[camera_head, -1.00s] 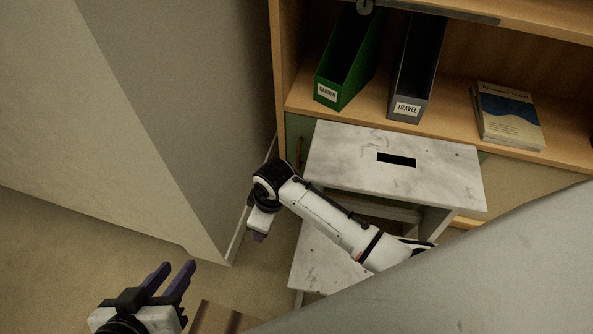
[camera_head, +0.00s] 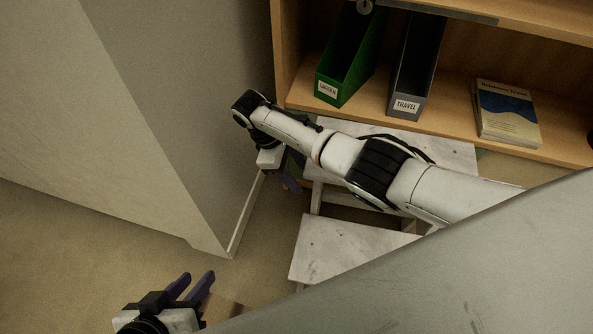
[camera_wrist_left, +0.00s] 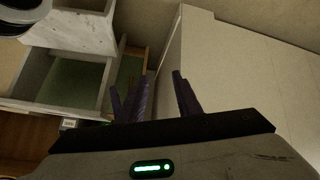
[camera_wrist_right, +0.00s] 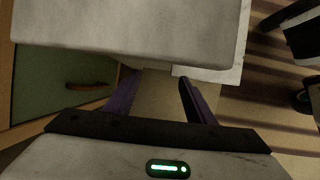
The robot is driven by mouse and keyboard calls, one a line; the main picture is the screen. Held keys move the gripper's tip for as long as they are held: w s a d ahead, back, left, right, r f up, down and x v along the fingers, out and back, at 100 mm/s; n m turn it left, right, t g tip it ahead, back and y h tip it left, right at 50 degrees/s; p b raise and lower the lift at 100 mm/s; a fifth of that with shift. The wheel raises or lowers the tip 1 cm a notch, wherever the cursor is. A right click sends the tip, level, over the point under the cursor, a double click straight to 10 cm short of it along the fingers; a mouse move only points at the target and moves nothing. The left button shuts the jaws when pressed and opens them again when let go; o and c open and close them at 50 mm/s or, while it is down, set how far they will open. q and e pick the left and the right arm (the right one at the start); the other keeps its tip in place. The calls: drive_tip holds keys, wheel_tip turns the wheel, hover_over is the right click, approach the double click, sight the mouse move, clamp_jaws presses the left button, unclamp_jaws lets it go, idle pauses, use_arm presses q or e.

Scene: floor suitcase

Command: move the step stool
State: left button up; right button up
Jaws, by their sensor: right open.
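The step stool is white and worn, with two steps, and stands upright against the bookcase. In the head view its lower step (camera_head: 335,248) shows clearly, while my right arm covers much of its upper step (camera_head: 448,150). The stool (camera_wrist_left: 75,32) also shows at upper left in the left wrist view. My right gripper (camera_head: 293,184) is open and empty beside the stool's left side. In the right wrist view the upper step (camera_wrist_right: 125,35) lies just beyond the fingers (camera_wrist_right: 158,92). My left gripper (camera_head: 203,280) is open and empty, low at left, apart from the stool.
A bookcase shelf (camera_head: 455,130) holds a green file box (camera_head: 345,75), a grey file box (camera_head: 412,75) and books (camera_head: 508,113) above the stool. A grey wall corner (camera_head: 215,225) stands close on the left. Open carpet (camera_head: 100,240) lies at lower left. A large grey surface (camera_head: 470,275) blocks the lower right.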

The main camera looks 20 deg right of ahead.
use_arm(q)
drive_tip(key=d+b, duration=0.1)
drive_tip(key=b, duration=0.1)
drive_tip(key=w+d+r+h+b, duration=0.1)
drive_tip(key=b, duration=0.1)
drive_tip(key=shift+d+r, duration=0.2)
drive_tip(key=shift+r, duration=0.1)
use_arm(e)
drive_tip(key=x, duration=1)
drive_tip(key=shift+a, duration=0.1)
use_arm(q)
drive_tip(key=shift+t, duration=0.3)
use_arm(e)
clamp_jaws()
